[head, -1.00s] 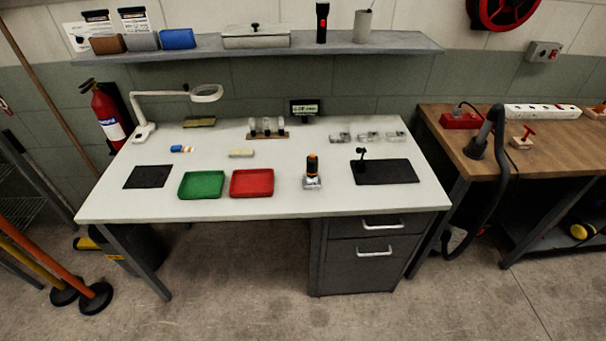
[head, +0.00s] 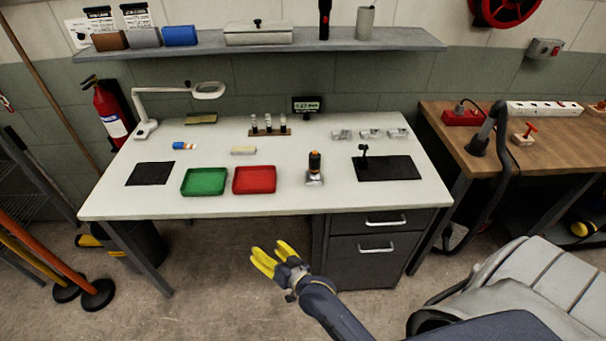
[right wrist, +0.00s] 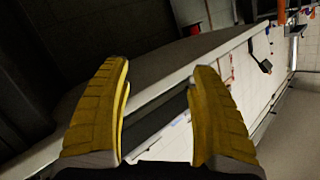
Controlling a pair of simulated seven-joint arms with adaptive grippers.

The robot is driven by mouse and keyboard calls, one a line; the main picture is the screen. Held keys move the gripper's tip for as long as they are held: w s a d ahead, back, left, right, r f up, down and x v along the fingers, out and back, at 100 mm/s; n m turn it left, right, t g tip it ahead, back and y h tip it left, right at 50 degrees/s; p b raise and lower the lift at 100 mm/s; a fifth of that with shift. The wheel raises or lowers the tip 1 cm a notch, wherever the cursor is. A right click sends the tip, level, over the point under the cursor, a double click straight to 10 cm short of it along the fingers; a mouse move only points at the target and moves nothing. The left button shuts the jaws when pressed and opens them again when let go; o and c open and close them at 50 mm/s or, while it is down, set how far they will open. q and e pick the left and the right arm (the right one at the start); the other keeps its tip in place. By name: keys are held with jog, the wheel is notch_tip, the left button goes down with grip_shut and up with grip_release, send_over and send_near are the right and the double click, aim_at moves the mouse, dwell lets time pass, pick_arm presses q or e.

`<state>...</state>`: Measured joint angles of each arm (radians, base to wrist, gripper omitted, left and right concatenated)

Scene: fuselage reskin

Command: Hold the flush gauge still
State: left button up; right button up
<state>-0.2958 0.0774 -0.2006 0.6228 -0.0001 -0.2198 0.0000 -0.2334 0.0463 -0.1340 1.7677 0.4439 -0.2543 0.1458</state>
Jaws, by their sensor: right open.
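A small upright tool with an orange and black top on a silvery foot (head: 314,168) stands on the white bench (head: 270,208), right of the red tray. A small black upright piece (head: 364,152) stands at the back left of the dark mat. I cannot tell for sure which is the flush gauge. My right gripper (head: 268,254) has yellow fingers and is open and empty, in front of the bench's front edge and apart from everything on it. Its spread fingers show in the right wrist view (right wrist: 163,72). My left gripper is not in view.
A green tray (head: 204,192) and a red tray (head: 254,190) lie near the bench front. A dark mat (head: 400,168) lies at the right, clear blocks (head: 371,134) behind it. A lamp (head: 145,125) and small display (head: 307,105) stand farther back. Drawers (head: 375,262) hang under the bench's right.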

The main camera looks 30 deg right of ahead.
jog(key=w+d+r+m+t+h, duration=0.15)
jog(key=w+r+m+t, duration=0.35)
jog(key=r, duration=0.7)
notch_tip(320, 180, up, 10)
jog(key=m+g+h, duration=0.9)
jog(key=m+h, duration=0.9)
jog(key=m, duration=1.6)
send_over(311, 167)
jog(key=s+r+v, duration=0.1)
jog(key=v, duration=0.3)
jog(key=f+m+g+y, duration=0.1)
jog(key=m, duration=0.1)
jog(key=f+m+g+y, duration=0.1)
jog(key=f+m, duration=0.1)
jog(key=f+m+g+y, duration=0.1)
jog(key=m+g, duration=0.1)
jog(key=shift+w+a+f, duration=0.15)
jog(key=shift+w+f, duration=0.15)
jog(key=shift+w, duration=0.1)
jog(key=shift+w+a+f+m+g+y, duration=0.1)
jog(key=shift+a+f+m+g+y, duration=0.2)
jog(key=shift+f+m+y, duration=0.15)
jog(key=shift+w+d+f, duration=0.15)
jog(key=shift+d+f, duration=0.05)
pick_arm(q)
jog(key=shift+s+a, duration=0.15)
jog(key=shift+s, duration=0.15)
pick_arm(e)
jog(key=shift+x, duration=3.45)
jog(key=shift+f, duration=0.15)
